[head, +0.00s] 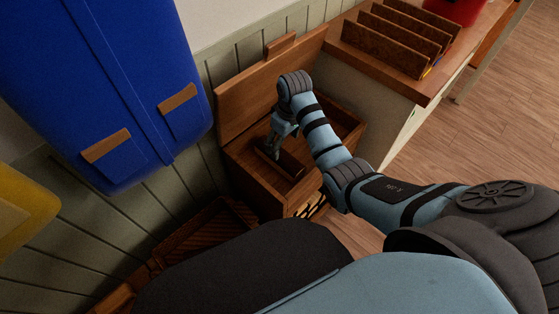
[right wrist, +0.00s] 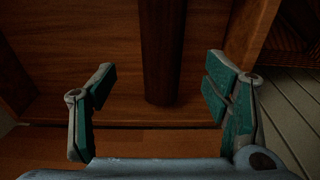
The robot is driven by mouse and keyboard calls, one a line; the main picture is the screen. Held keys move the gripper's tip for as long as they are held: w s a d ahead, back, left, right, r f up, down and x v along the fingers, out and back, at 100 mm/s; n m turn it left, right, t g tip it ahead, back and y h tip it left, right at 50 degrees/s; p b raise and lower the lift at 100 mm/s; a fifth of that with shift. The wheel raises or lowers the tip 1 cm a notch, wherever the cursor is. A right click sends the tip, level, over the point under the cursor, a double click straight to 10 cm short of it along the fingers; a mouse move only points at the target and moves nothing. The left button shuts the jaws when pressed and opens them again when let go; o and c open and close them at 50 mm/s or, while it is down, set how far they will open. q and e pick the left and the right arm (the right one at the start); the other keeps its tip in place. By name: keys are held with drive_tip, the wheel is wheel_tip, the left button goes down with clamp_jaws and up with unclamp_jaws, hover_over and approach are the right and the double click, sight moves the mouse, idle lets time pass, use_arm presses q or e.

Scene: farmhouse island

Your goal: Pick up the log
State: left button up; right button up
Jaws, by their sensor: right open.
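The log (right wrist: 162,55) is a dark brown cylinder in the right wrist view, lying on the floor of an open wooden box (head: 257,190). Its far end runs out of the top of that view. In the head view a dark stretch of the log (head: 293,164) shows beside my right gripper (head: 271,148). That gripper reaches down into the box and is open. In the right wrist view the log lies between the two spread fingers (right wrist: 160,68), with a gap on each side and no contact visible. My left gripper is not in view.
The box's raised lid (head: 262,85) leans against the green panelled wall. A counter with upright brown dividers (head: 405,40) stands to the right. A blue cabinet-like object (head: 110,80) fills the upper left. Slatted wooden crates (head: 205,235) stand left of the box.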

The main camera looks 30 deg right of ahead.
sight(293, 170)
drive_tip(key=f+b, duration=0.1)
drive_tip(key=f, duration=0.1)
drive_tip(key=f+b, duration=0.1)
drive_tip(key=f, duration=0.2)
drive_tip(key=w+f+b, duration=0.1)
drive_tip(key=f, duration=0.2)
drive_tip(key=shift+w+a+f, duration=0.1)
drive_tip(key=shift+a+f, duration=0.15)
drive_tip(key=shift+a, duration=0.15)
drive_tip(key=shift+r, duration=0.1)
drive_tip(key=c, duration=1.5)
